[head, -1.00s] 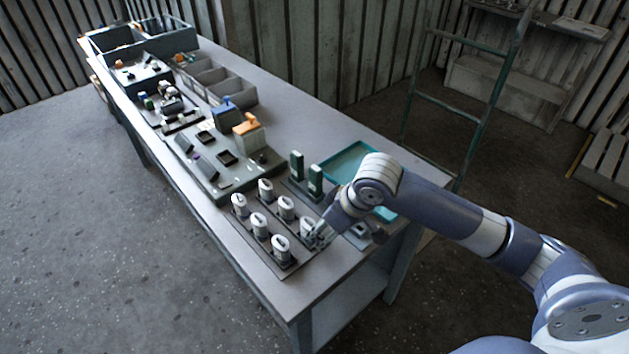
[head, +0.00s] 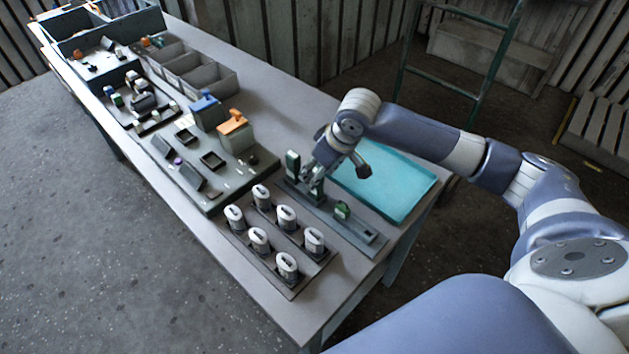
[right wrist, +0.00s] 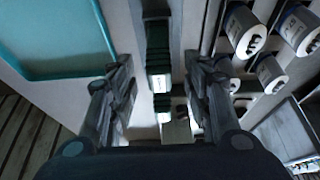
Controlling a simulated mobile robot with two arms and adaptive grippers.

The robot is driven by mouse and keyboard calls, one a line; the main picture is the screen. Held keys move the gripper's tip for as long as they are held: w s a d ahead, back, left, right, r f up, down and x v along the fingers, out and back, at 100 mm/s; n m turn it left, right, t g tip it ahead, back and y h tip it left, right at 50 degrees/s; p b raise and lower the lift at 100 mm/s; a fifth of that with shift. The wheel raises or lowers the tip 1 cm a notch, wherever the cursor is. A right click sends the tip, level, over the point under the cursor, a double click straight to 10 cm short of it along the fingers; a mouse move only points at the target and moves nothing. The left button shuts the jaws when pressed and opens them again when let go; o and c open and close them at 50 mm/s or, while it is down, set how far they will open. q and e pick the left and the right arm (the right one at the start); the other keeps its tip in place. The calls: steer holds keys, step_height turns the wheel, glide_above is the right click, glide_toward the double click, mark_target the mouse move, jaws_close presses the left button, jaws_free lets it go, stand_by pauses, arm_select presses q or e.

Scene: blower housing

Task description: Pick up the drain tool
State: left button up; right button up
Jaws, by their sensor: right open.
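A dark rack (head: 325,216) on the table bears green-handled tools. One green tool (head: 293,165) stands upright at its left end, and a low green piece (head: 342,209) sits farther right. I cannot tell which one is the drain tool. My right gripper (head: 315,186) is open over the rack, just right of the upright tool, and partly hides another green tool under it. In the right wrist view, a green tool with a white label (right wrist: 158,62) shows between the spread fingers. A second green part (right wrist: 162,104) shows below it. Contact is not visible. My left gripper is out of view.
A tray with several white-capped cylinders (head: 286,216) stands in front of the rack. A teal tray (head: 400,180) lies behind it, partly under my right arm. A grey fixture board (head: 215,185) with an orange-topped box (head: 236,130) is to the left.

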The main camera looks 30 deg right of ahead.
mark_target(317, 194)
steer(key=shift+p+x, duration=0.3)
steer(key=shift+x, duration=0.75)
steer(key=p+x, duration=0.1)
steer(key=x, duration=0.3)
steer(key=shift+w+f, duration=0.1)
steer(key=shift+f, duration=0.15)
steer(key=shift+c, duration=0.8)
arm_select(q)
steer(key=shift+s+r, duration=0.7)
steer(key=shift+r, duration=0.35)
arm_select(e)
steer(key=c, duration=0.8)
